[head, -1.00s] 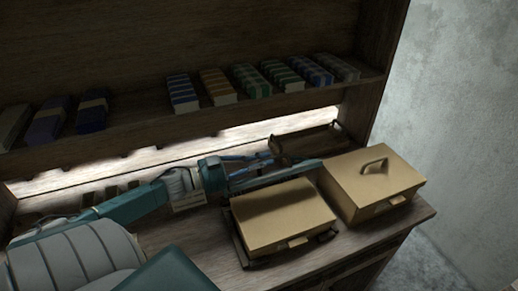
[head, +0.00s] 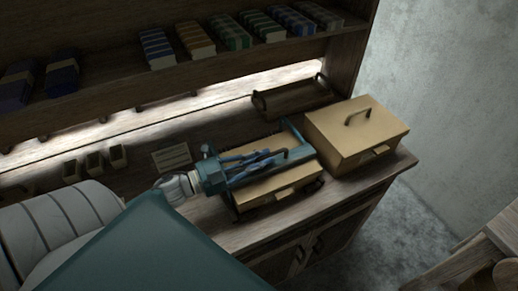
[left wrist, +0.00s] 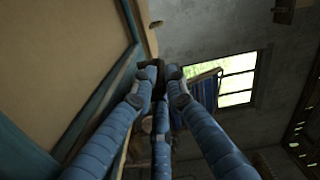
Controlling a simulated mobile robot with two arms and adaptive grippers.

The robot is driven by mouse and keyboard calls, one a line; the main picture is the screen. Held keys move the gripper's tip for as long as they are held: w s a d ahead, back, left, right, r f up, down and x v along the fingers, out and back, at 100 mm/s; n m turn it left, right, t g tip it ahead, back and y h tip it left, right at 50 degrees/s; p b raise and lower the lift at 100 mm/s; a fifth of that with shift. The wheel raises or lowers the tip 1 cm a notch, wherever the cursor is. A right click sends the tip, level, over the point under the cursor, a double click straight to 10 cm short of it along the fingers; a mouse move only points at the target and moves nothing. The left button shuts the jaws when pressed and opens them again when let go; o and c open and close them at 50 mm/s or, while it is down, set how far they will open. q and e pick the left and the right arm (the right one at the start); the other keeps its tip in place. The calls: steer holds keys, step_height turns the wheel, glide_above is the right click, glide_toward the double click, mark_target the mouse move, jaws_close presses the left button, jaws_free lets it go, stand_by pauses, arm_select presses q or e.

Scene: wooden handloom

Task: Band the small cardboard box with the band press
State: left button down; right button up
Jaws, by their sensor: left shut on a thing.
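The small tan cardboard box (head: 262,190) lies flat on the bench in the band press, whose dark base (head: 238,212) shows at its edges. The teal press frame (head: 298,134) is over the box's far and right side. Whether it touches the box I cannot tell. My left gripper (head: 268,157) is above the box, its blue fingers shut on the dark press handle (head: 300,154). The left wrist view shows its fingertips (left wrist: 160,73) closed on a dark piece, beside a teal edge and a tan surface (left wrist: 60,50). My right gripper is not in view.
A taller tan box (head: 355,135) with a top handle stands close to the right of the press. A dark wooden tray (head: 290,98) is behind. A shelf above holds several coloured bundles (head: 232,36).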

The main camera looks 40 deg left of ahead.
arm_select(q)
steer(key=shift+s+d+f, duration=0.15)
steer(key=shift+d+f, duration=0.05)
steer(key=shift+f, duration=0.05)
steer(key=c, duration=1.8)
jaws_free()
steer(key=shift+c, duration=0.2)
steer(key=shift+o, duration=0.2)
steer(key=shift+s+a, duration=0.1)
steer(key=shift+s, duration=0.1)
steer(key=v, duration=1.1)
steer(key=shift+s, duration=0.25)
steer(key=shift+a+r, duration=0.1)
steer(key=shift+a, duration=0.05)
